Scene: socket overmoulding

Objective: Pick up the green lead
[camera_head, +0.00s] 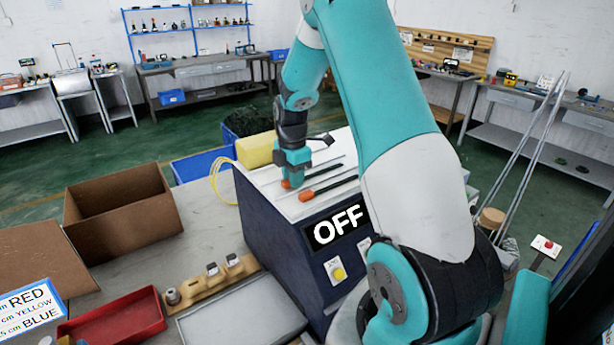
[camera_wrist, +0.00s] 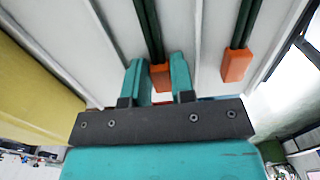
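Two dark leads with orange ends lie side by side on the pale top of the blue machine (camera_head: 262,222). In the wrist view, the left lead (camera_wrist: 150,35) looks dark green, and its orange end (camera_wrist: 160,77) shows between my gripper's fingers. The other lead (camera_wrist: 243,22) also looks dark greenish, with its orange end (camera_wrist: 236,65) to the right, clear of the fingers. My gripper (camera_head: 290,172) points down at the first lead's orange end. The two teal fingers (camera_wrist: 160,82) stand apart on either side of it; firm contact is not visible.
A yellow block (camera_head: 256,150) lies at the machine top's left edge. The machine's front carries an OFF display (camera_head: 337,227) and a yellow button (camera_head: 338,273). A cardboard box (camera_head: 120,215), red tray (camera_head: 115,320) and wooden holder (camera_head: 212,282) stand to the left.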

